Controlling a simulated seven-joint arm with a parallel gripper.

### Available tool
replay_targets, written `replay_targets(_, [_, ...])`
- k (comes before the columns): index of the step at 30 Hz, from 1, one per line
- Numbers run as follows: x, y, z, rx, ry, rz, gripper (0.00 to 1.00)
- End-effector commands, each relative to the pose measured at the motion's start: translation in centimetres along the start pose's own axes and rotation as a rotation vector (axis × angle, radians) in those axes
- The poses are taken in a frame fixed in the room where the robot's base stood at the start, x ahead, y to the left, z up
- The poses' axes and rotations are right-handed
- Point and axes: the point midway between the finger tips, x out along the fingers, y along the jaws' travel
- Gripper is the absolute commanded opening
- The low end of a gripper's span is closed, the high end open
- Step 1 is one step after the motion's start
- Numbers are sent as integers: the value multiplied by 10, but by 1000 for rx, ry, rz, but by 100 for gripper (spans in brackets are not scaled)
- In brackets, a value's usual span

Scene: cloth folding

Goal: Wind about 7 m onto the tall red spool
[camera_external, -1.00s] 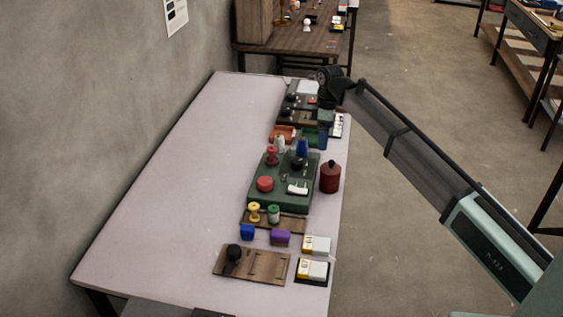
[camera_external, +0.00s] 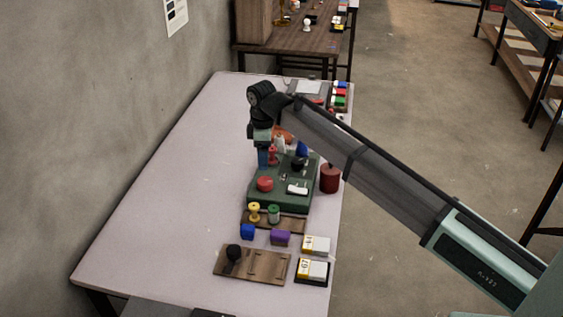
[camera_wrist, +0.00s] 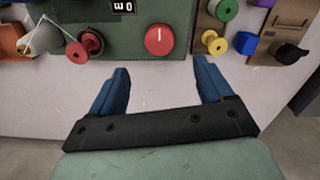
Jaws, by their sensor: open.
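The red spool (camera_external: 273,156) stands at the far left of the green machine (camera_external: 282,205). In the wrist view the red spool (camera_wrist: 78,52) is at upper left, and a thin pale line seems to run to it from a white cone (camera_wrist: 42,38). A round red button (camera_wrist: 159,40) is on the machine, beyond my fingers. A display (camera_wrist: 122,6) is upside down and cut off by the frame. My gripper (camera_wrist: 160,64) is open and empty, with its blue fingers apart. In the external view my gripper (camera_external: 263,160) is just left of the red spool.
Yellow (camera_external: 254,212) and green spools (camera_external: 274,213) stand on a wooden rack in front. Blue (camera_external: 247,231) and purple blocks (camera_external: 280,238) lie nearer. A dark red canister (camera_external: 330,178) stands right of the machine. The table's left side (camera_external: 180,190) is clear.

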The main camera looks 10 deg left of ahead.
Motion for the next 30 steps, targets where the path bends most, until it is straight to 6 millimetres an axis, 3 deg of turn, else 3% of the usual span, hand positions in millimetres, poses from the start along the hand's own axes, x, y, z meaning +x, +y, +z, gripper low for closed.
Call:
replay_targets(9, [57,0,1,0,-1,-1,80])
replay_targets(15, [82,0,0,0,0,-1,80])
replay_targets(21, [94,0,0,0,1,0,80])
replay_targets(30, [96,0,0,0,1,0,80])
